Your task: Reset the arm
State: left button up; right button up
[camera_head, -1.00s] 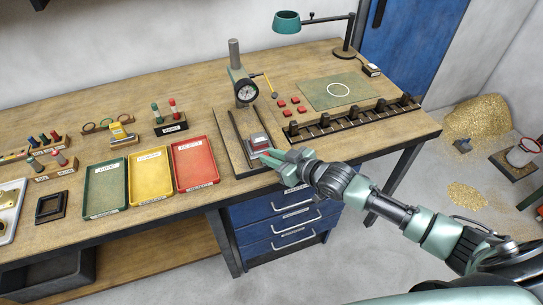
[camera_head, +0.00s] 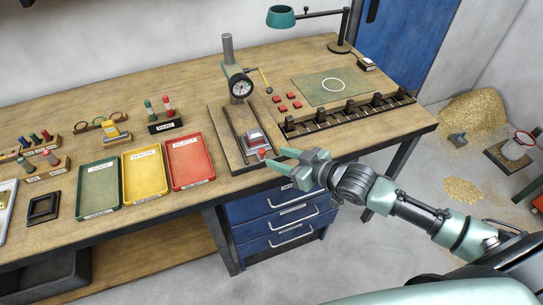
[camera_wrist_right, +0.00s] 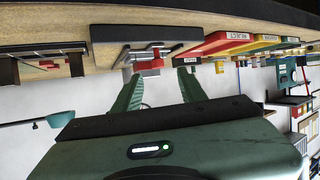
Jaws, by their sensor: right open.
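My right gripper (camera_head: 277,159) is open and empty at the front edge of the bench, its two green fingers apart. Just past its fingertips is a small red knob (camera_head: 262,154) at the front of the dial gauge stand (camera_head: 238,165). My left gripper is in no view.
Green (camera_head: 83,213), yellow (camera_head: 130,199) and red (camera_head: 173,187) trays lie left of the stand. A dark slotted rack (camera_head: 345,118), several red blocks and a green mat (camera_head: 313,92) lie to its right. Blue drawers (camera_head: 272,232) are under the bench. The floor at the right is partly clear.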

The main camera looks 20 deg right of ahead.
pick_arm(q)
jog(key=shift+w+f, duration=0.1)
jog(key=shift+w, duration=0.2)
pick_arm(e)
jog(key=shift+s+d+r, duration=0.25)
jog(key=shift+s+r, duration=0.05)
jog(key=shift+s, duration=0.15)
jog(key=s+a+f+m+g+h, duration=0.1)
jog(key=s+a+f+g+h, duration=0.1)
jog(key=s+a+f, duration=0.45)
jog(key=s+d+f+m+g+h, duration=0.1)
jog(key=s+d+m+g+h, duration=0.15)
jog(key=s, duration=0.75)
jog(key=s+d+f+m+g+h, duration=0.15)
jog(key=s+d+g, duration=0.25)
jog(key=s, duration=0.5)
notch_tip(320, 180, down, 28)
jog(key=s+n+g+b, duration=0.1)
jog(key=s+b, duration=0.1)
pick_arm(q)
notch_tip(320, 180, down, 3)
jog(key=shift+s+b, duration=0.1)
jog(key=shift+b, duration=0.4)
pick_arm(e)
jog(key=s+d+f+g, duration=0.1)
jog(key=s+d+f, duration=0.1)
jog(key=s+f, duration=1.4)
jog(key=shift+s+d, duration=0.25)
jog(key=shift+s, duration=0.1)
